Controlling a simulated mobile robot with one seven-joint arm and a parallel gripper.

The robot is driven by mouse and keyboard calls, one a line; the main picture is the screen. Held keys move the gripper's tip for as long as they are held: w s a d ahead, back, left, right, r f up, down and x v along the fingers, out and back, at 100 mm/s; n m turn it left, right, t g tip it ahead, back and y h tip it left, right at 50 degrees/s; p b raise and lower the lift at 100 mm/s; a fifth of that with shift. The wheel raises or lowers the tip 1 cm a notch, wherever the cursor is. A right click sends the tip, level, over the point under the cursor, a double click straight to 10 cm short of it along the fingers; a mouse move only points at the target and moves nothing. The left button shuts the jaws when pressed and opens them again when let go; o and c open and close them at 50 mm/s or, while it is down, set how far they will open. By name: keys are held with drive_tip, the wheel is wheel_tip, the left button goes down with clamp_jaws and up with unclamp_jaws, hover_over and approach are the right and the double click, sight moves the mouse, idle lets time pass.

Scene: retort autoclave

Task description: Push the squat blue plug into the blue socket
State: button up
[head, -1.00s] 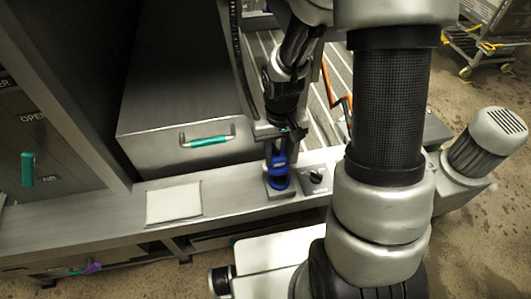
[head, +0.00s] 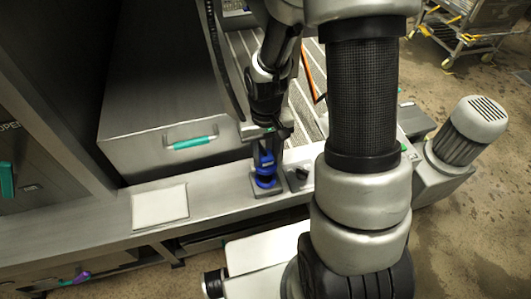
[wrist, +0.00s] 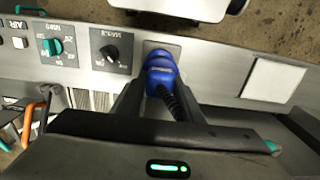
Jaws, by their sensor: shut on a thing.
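The squat blue plug (head: 265,158) is between the fingers of my gripper (head: 267,146), which is shut on it. In the wrist view the plug (wrist: 161,70) shows between the two dark fingers, with a black ribbed cable trailing from it towards me. The blue socket (head: 265,182) shows as a blue ring on a small grey base on the steel ledge. The plug is upright directly above the socket in the head view, with a dark band between the two blues. In the wrist view the plug hides most of the socket, so I cannot tell whether they touch.
A black dial (wrist: 111,51) and a teal dial (wrist: 55,46) sit beside the socket. A white pad (head: 160,206) lies on the ledge to the left. A steel box with a green handle (head: 190,143) stands behind. The ledge between pad and socket is clear.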

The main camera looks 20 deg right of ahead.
sight(266, 166)
drive_tip(key=shift+f+b, duration=1.4)
drive_tip(key=shift+f, duration=0.8)
drive_tip(key=shift+f+b, duration=0.6)
drive_tip(key=shift+b, duration=0.15)
idle(0.5)
drive_tip(key=o, duration=1)
drive_tip(key=shift+o, duration=0.2)
wheel_tip(266, 166, up, 12)
drive_tip(key=shift+r+p, duration=0.1)
drive_tip(key=shift+p, duration=0.45)
